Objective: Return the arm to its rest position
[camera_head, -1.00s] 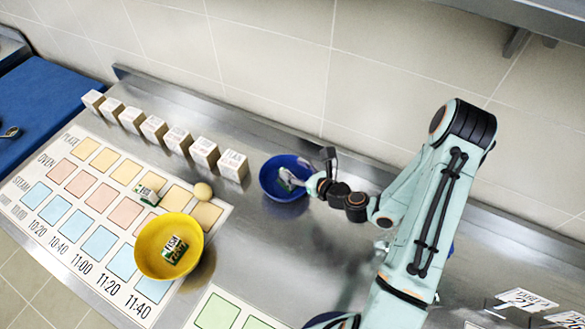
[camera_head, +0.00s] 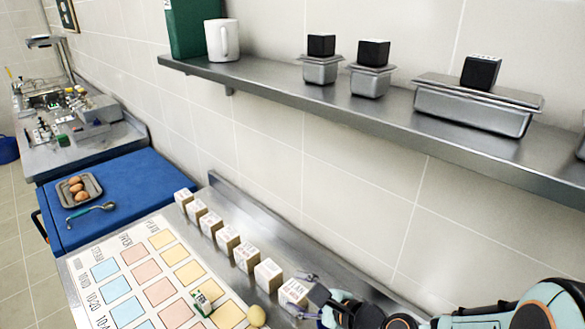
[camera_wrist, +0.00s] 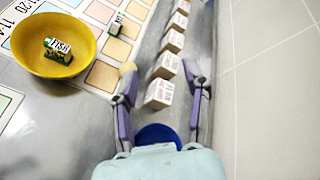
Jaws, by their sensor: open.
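My gripper (camera_head: 308,295) is at the bottom of the head view, by the near end of a row of white boxes (camera_head: 247,257). In the wrist view my gripper (camera_wrist: 165,85) has its two fingers wide apart, with nothing held between them. The nearest white box (camera_wrist: 159,94) shows between the fingers, and I cannot tell how far below them it is. My arm (camera_head: 520,312) runs off the lower right of the head view. A blue bowl (camera_wrist: 158,133) shows partly behind my gripper's body in the wrist view.
A yellow bowl (camera_wrist: 80,66) holding a green-and-white packet (camera_wrist: 58,50) stands left of my gripper. A wall shelf (camera_head: 280,88) with metal containers (camera_head: 470,108) overhangs the counter.

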